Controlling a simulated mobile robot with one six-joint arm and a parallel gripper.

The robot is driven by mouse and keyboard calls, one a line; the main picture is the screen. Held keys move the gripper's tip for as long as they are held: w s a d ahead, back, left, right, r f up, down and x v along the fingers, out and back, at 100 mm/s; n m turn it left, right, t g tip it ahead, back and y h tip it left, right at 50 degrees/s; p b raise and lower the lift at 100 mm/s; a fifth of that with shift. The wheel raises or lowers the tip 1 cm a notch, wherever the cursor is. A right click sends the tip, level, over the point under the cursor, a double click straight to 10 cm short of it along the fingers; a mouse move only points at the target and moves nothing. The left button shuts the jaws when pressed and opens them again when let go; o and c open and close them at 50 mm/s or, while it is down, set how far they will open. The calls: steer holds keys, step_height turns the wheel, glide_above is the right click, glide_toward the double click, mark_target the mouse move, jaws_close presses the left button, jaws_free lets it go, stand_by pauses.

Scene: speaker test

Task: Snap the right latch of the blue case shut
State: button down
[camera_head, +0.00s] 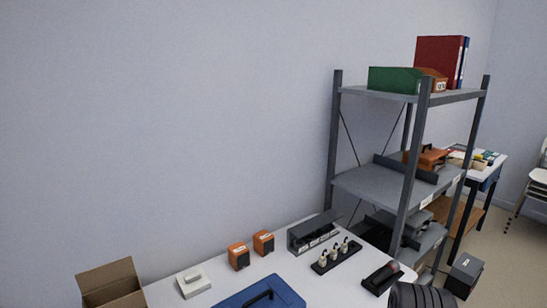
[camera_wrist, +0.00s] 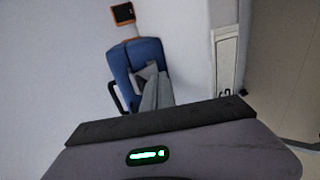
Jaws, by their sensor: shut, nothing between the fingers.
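The blue case (camera_head: 238,299) lies on the white table at the bottom edge of the head view, partly cut off, with a dark handle on it. The wrist view also shows the blue case (camera_wrist: 147,50), with its black handle on the left side. My gripper (camera_wrist: 152,72) is shut and empty in the wrist view. Its grey fingers overlap the case in the picture and hide part of it. I cannot tell whether they touch it. The right latch cannot be made out in either view, so its state is not visible.
Two orange speakers (camera_head: 239,256) stand behind the case on the white table (camera_head: 215,272). A white box (camera_head: 194,282) and an open cardboard box (camera_head: 108,280) are at left. A grey holder (camera_head: 312,234) and a black rack (camera_head: 336,256) are at right, before a metal shelf (camera_head: 385,184).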

stand_by(0.3)
steer(key=f+v, duration=0.1)
steer(key=v, duration=0.5)
steer(key=shift+s+d+f+p, duration=0.2)
steer(key=shift+s+d+p, duration=0.15)
steer(key=shift+s+p, duration=0.1)
steer(key=s+a+r+n+g+y, duration=0.1)
steer(key=a+r+n+g+y, duration=0.2)
steer(key=r+n, duration=0.4)
steer(key=a+r+n+g+y, duration=0.1)
steer(key=a+r+n+g, duration=0.1)
steer(key=a+r+n, duration=0.5)
steer(key=s+a+r+n+g+h, duration=0.25)
steer(key=s+r+n+g, duration=0.25)
steer(key=s+r+n, duration=0.6)
steer(key=s+d+r+n+t+h, duration=0.1)
steer(key=s+d+r+n+h, duration=0.3)
steer(key=n, duration=0.4)
steer(key=s+d+r+n+t+h, duration=0.2)
steer(key=s+d+r+n+h, duration=0.2)
steer(key=s+r+n, duration=0.3)
steer(key=shift+s+n+t+h, duration=0.35)
steer(key=shift+s+n, duration=0.25)
steer(key=shift+n, duration=0.6)
